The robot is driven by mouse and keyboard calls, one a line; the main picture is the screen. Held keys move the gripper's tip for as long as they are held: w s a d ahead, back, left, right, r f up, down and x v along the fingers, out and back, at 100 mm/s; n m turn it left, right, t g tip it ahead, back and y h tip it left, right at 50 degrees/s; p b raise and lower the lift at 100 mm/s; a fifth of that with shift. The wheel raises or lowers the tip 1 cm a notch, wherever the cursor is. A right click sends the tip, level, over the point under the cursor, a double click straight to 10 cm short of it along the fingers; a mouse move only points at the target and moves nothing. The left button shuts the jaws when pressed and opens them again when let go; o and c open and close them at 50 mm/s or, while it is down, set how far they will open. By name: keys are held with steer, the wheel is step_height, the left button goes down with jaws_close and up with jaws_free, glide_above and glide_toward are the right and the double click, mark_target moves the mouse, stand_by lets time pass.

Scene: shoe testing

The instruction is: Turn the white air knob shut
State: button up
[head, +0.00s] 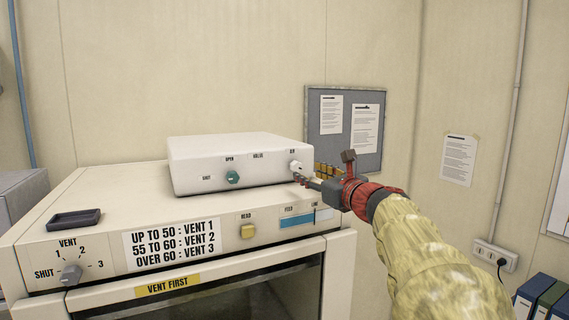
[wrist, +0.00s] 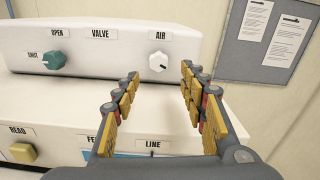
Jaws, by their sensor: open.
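The white air knob (head: 295,167) is on the right end of the front of a white box (head: 245,150), under the label AIR. In the wrist view the air knob (wrist: 158,62) is round and pale, with a small dark mark on its face. My gripper (head: 308,180) is just in front of the knob and a little low and right of it. In the wrist view my gripper (wrist: 158,75) is open, its two yellow-padded fingers apart with the knob seen beyond and between their tips. Nothing is held. I cannot tell whether either finger touches the knob.
A teal valve knob (wrist: 52,62), marked OPEN and SHUT, is left of the air knob. Below are a yellow READ button (head: 248,231) and a grey vent dial (head: 71,273). A dark tray (head: 74,219) lies on the cabinet top. A noticeboard (head: 345,127) hangs behind.

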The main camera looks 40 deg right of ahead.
mark_target(298, 168)
steer(key=shift+w+r, duration=0.15)
steer(key=shift+r, duration=0.15)
steer(key=p+x, duration=0.1)
steer(key=x, duration=0.3)
steer(key=shift+w+f, duration=0.2)
steer(key=shift+w, duration=0.05)
steer(key=shift+w+d, duration=0.1)
steer(key=shift+w, duration=0.25)
steer(key=shift+r, duration=0.15)
steer(key=shift+w, duration=0.2)
steer(key=shift+s, duration=0.15)
steer(key=c, duration=0.3)
jaws_close()
